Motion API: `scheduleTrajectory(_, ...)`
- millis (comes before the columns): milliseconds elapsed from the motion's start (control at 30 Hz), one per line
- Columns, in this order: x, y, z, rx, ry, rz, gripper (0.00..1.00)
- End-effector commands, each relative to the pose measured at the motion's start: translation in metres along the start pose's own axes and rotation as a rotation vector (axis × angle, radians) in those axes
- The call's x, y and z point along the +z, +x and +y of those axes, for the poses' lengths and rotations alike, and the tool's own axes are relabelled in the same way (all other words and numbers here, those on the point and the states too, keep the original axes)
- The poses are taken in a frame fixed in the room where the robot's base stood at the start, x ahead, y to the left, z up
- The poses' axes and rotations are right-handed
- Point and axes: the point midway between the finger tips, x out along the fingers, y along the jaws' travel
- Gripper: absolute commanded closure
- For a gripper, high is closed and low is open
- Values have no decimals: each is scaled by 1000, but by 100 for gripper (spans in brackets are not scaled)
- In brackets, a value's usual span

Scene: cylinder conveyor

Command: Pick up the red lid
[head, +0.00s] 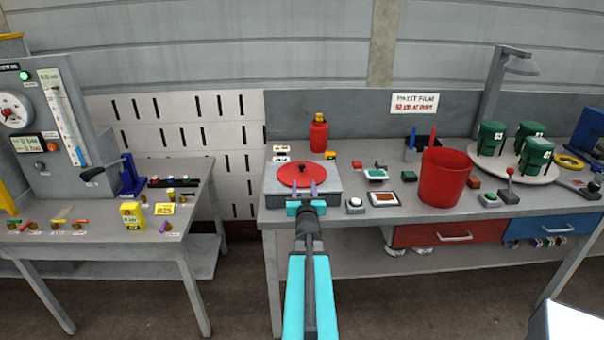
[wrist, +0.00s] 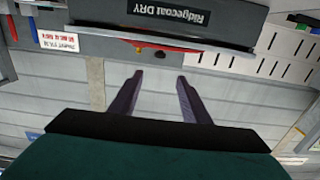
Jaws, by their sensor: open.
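The red lid (head: 292,172) is a flat round disc with a small dark knob in its middle. It lies on top of a low grey box (head: 328,186) at the left end of the right-hand bench. In the wrist view the lid (wrist: 185,49) shows as a thin red edge with its black knob, below the box face (wrist: 110,14) labelled "Ridgecoat DRY". My gripper (head: 304,188) is open and empty, in front of the lid in the head view. In the wrist view its two fingers (wrist: 156,82) are apart with nothing between them. I see no contact with the lid.
A red bottle (head: 318,137) stands behind the box. To the right are small button boxes (head: 382,198), a large red bucket (head: 443,178) and green canisters (head: 491,138) on a round tray. A separate bench (head: 100,245) stands at the left, across a gap.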

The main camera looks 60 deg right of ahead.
Motion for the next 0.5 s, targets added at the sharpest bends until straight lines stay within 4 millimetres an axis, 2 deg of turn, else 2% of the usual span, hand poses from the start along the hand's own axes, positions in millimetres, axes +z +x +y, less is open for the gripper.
scheduleTrajectory(333, 1, 0, 0, 0, 0, -1, 57)
scheduleTrajectory(500, 0, 7, -1, -1, 1, -1, 57)
